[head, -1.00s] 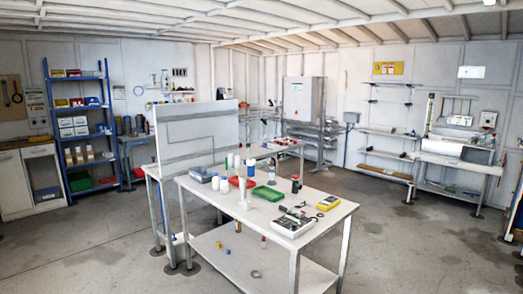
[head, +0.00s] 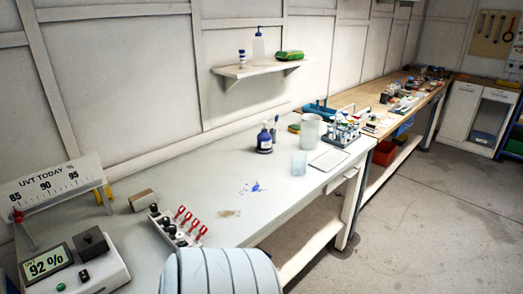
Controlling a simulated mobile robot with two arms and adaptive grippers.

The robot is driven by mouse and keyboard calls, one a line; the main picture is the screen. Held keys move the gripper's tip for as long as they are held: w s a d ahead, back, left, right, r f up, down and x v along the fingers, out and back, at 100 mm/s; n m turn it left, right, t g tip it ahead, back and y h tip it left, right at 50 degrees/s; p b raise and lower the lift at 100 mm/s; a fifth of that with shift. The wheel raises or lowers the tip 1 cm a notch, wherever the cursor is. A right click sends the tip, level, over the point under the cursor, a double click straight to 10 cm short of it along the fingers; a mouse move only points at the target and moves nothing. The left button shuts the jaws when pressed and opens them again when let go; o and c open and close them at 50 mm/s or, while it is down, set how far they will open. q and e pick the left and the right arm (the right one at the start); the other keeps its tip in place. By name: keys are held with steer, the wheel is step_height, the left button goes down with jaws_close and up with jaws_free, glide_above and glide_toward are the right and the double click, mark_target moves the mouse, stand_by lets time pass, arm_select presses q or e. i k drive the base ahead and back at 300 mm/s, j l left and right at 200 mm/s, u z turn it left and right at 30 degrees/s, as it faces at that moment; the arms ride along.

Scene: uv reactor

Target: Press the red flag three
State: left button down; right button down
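A row of several small red flags (head: 191,223) stands on a narrow white strip on the white bench, at the lower left of the head view. Each flag sits beside a black-topped piece (head: 172,230) in the same row. I cannot read any numbers on the flags, so I cannot tell which is three. The flags appear upright and similar to one another. Neither of my grippers is in view.
On the bench (head: 215,190), left of the flags, are a "UVT TODAY %" scale (head: 60,185) with a red pointer and a meter (head: 75,262) reading 92 %. A dark bottle (head: 264,140), beakers and a tube rack (head: 343,130) stand farther back. The bench middle is mostly clear.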

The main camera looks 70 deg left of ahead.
mark_target(188, 217)
steer(key=u, duration=3)
steer(key=i, duration=0.5)
steer(key=l, duration=0.85)
steer(key=k+l, duration=0.15)
steer(key=l, duration=0.75)
steer(key=z, duration=0.05)
